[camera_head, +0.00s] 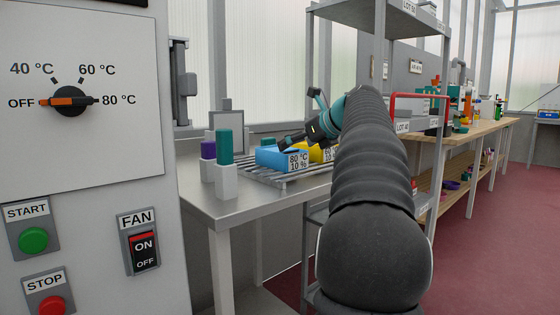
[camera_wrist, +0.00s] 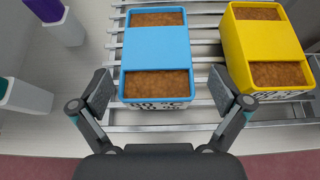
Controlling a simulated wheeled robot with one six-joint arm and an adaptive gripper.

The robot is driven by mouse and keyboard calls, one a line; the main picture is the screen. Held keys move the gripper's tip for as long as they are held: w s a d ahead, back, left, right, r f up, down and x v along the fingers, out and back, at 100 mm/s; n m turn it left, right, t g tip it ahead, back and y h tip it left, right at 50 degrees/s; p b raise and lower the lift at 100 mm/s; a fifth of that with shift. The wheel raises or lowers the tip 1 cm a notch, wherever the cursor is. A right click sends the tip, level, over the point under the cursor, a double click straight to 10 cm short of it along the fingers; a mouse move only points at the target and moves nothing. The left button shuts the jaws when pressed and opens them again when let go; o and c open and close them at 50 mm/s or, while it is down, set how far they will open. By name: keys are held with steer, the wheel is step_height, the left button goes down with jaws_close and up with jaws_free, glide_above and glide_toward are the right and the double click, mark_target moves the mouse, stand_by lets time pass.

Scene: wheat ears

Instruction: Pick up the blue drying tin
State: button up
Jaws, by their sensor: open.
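The blue drying tin (camera_head: 281,157) sits on a slatted metal rack on the steel table, its front label reading 80 °C, 10 %. In the wrist view the blue tin (camera_wrist: 156,48) has a blue band across its middle and brown grain showing at both ends. My gripper (camera_wrist: 164,92) is open, with one finger on each side of the tin's near end. I cannot tell whether the fingers touch it. In the head view my gripper (camera_head: 292,143) is at the blue tin, partly hidden by my arm.
A yellow tin (camera_wrist: 268,45) stands close to the right of the blue tin, near my right finger. The slatted rack (camera_wrist: 205,115) lies under both. Green-topped (camera_head: 225,165) and purple-topped (camera_head: 208,160) blocks stand at left. A control panel (camera_head: 90,130) fills the left foreground.

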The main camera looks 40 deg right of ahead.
steer(key=shift+a+r+b+x, duration=0.1)
steer(key=shift+r+b+x, duration=0.05)
steer(key=shift+x, duration=1.4)
steer(key=shift+a+r+b+x, duration=0.1)
steer(key=shift+r+b+x, duration=0.05)
steer(key=shift+x, duration=1.45)
steer(key=shift+w, duration=0.15)
steer(key=c, duration=1.1)
steer(key=shift+r, duration=0.1)
steer(key=shift+c, duration=0.2)
